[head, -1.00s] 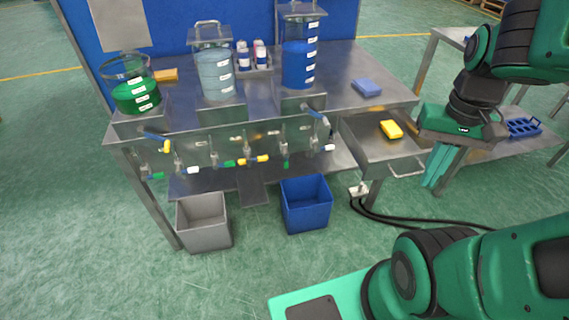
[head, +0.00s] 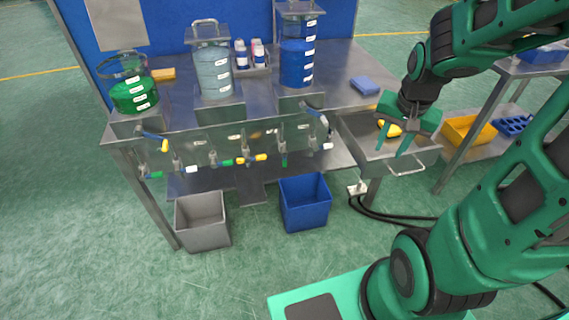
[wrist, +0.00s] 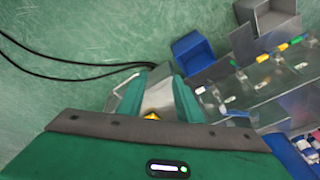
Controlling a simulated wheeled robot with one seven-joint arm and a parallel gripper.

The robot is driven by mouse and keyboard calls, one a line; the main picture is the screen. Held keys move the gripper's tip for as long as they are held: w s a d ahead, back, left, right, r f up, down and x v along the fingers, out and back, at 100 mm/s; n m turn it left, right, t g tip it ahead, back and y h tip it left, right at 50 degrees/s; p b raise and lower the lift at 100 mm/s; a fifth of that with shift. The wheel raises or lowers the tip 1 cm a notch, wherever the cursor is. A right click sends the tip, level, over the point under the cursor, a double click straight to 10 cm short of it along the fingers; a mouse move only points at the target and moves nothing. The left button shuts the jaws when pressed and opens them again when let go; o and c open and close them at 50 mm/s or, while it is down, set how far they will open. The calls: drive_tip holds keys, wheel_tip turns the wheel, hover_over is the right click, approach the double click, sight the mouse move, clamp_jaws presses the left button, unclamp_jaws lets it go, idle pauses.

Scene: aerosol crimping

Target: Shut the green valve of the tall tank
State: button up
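The tall tank (head: 297,62) of blue liquid stands at the right of the tank row in the head view. Below it on the bench front, a valve with a green handle (head: 284,160) hangs with the handle pointing down. A white-handled valve (head: 327,147) is to its right. My gripper (head: 393,149) is open and empty, fingers down, above the open drawer, right of the valves and apart from them. In the wrist view the open fingers (wrist: 155,98) frame the drawer. Coloured handles show at the right there; I cannot tell which belongs to the tall tank.
The open drawer (head: 365,149) holds a yellow object and juts out right of the valves. A blue bin (head: 304,208) and grey bin (head: 204,225) stand on the floor below. Other green handles (head: 213,163) are farther left. Black cables (head: 390,213) cross the floor.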

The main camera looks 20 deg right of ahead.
sight(285, 163)
drive_tip(key=w+a+f+m+t+y, duration=0.1)
drive_tip(key=w+a+f+m+t, duration=0.3)
drive_tip(key=w+f, duration=0.55)
drive_tip(key=w+a+f+m+t+y, duration=0.15)
drive_tip(key=w+a+f+m, duration=0.25)
drive_tip(key=w+a+f, duration=0.55)
drive_tip(key=w+a+f+m+t+h, duration=0.1)
drive_tip(key=w+a+f+m+t, duration=0.15)
drive_tip(key=f+m, duration=0.55)
drive_tip(key=w+a+f+m+t+h, duration=0.1)
drive_tip(key=w+a+f+m+t, duration=0.15)
drive_tip(key=m, duration=0.85)
drive_tip(key=shift+t, duration=0.35)
drive_tip(key=x, duration=1)
drive_tip(key=shift+w+f, duration=0.25)
drive_tip(key=shift+f, duration=0.2)
clamp_jaws()
